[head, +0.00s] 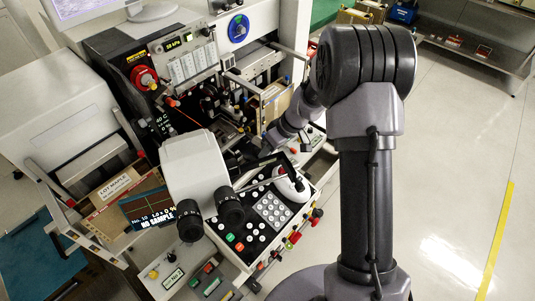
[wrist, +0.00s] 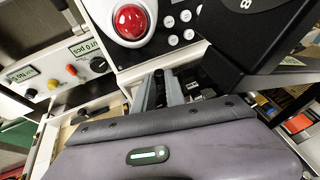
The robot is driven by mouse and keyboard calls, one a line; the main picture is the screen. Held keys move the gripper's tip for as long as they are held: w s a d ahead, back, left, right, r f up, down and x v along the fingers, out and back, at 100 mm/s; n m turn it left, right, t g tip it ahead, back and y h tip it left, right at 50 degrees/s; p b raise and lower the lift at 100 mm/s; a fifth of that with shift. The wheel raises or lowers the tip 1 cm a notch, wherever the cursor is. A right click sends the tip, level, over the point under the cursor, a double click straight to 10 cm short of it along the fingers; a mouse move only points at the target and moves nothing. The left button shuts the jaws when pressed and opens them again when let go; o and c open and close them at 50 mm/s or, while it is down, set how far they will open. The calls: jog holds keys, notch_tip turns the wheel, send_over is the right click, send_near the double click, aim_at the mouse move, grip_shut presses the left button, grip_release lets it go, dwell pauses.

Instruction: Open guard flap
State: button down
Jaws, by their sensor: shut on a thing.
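My gripper shows in the wrist view (wrist: 162,80), its two narrow grey fingers close together below the red trackball (wrist: 131,21). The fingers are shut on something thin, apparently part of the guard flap. The flap itself is mostly hidden and I cannot make out its outline or angle. In the head view my arm reaches in from the right to the bonder's work area, behind the white microscope head (head: 194,165). There the fingertips are hidden.
The control panel with its keypad (head: 272,208) lies close in front of the work area. The black eyepieces (head: 231,206) stick out over it, and a dark housing (wrist: 265,35) is close to the fingers. A wooden lot tray (head: 116,203) stands left. Open floor lies right.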

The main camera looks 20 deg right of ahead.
jog(key=shift+w+a+r+b, duration=0.2)
jog(key=shift+r+b, duration=0.15)
jog(key=shift+r, duration=0.25)
jog(key=c, duration=1.4)
grip_release()
jog(key=shift+a, duration=0.1)
jog(key=shift+s, duration=0.1)
